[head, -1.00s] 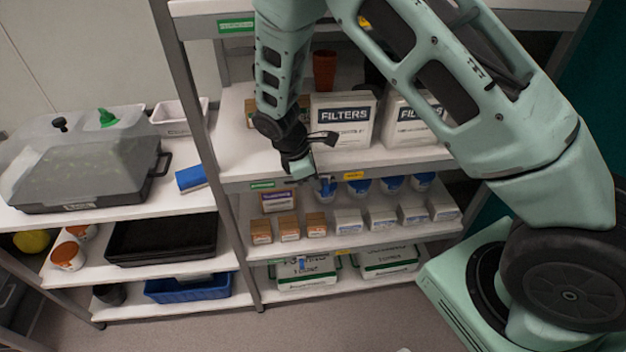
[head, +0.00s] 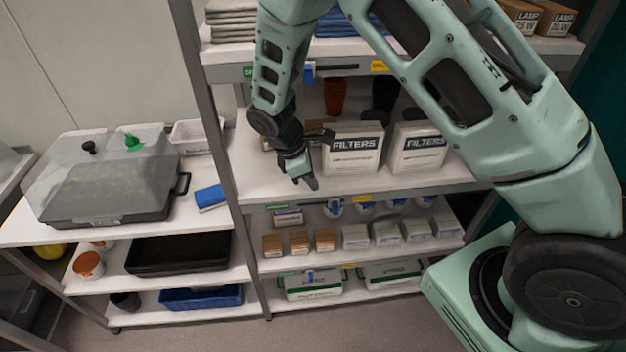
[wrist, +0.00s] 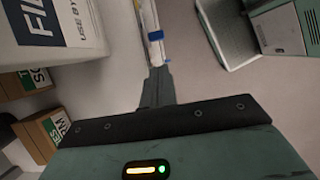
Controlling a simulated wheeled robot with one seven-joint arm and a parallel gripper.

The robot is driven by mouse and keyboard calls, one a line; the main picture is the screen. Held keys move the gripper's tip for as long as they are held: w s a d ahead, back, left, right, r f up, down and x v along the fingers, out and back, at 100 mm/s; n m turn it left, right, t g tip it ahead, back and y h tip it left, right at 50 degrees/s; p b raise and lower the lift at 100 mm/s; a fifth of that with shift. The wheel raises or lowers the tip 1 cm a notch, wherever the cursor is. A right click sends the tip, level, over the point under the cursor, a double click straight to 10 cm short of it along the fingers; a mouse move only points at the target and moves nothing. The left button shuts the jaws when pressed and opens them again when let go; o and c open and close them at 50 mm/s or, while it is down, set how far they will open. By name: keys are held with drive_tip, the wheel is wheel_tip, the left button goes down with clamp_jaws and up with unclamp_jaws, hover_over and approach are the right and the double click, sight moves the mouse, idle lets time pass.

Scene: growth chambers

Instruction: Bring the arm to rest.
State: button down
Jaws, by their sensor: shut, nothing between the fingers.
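My gripper (head: 312,184) hangs from my mint-green arm in front of the middle shelf in the head view, pointing down, just left of the filter boxes. It is shut and empty. In the wrist view its closed dark fingers (wrist: 158,88) show above the wrist housing, with nothing held between them. A filters box (head: 354,150) stands right of the gripper on the shelf. A large white filters box also shows at upper left in the wrist view (wrist: 70,25).
The shelf rack (head: 262,190) holds small cartons (head: 325,240) and large boxes below. At left, a bench carries a clear-lidded propagator (head: 110,180) and a blue box (head: 211,197). Black trays (head: 180,252) sit beneath it. The floor in front is clear.

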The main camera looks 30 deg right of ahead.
drive_tip(key=shift+a, duration=0.1)
idle(0.3)
drive_tip(key=s+a+r+m+y, duration=0.2)
drive_tip(key=s+a+r, duration=0.4)
drive_tip(key=r, duration=0.1)
drive_tip(key=s+a+r+m+y, duration=0.1)
drive_tip(key=s+r, duration=0.2)
drive_tip(key=s, duration=0.4)
drive_tip(key=s+a+r+m+t+y, duration=0.1)
drive_tip(key=s+a+r+m, duration=0.1)
drive_tip(key=s+r, duration=0.2)
drive_tip(key=s+a+r+m, duration=0.1)
drive_tip(key=s+r, duration=0.3)
drive_tip(key=s, duration=0.5)
drive_tip(key=shift+s+a+r+m+y+b, duration=0.15)
drive_tip(key=shift+s+r+m+y+b, duration=0.05)
drive_tip(key=shift+s+m+y+b, duration=0.2)
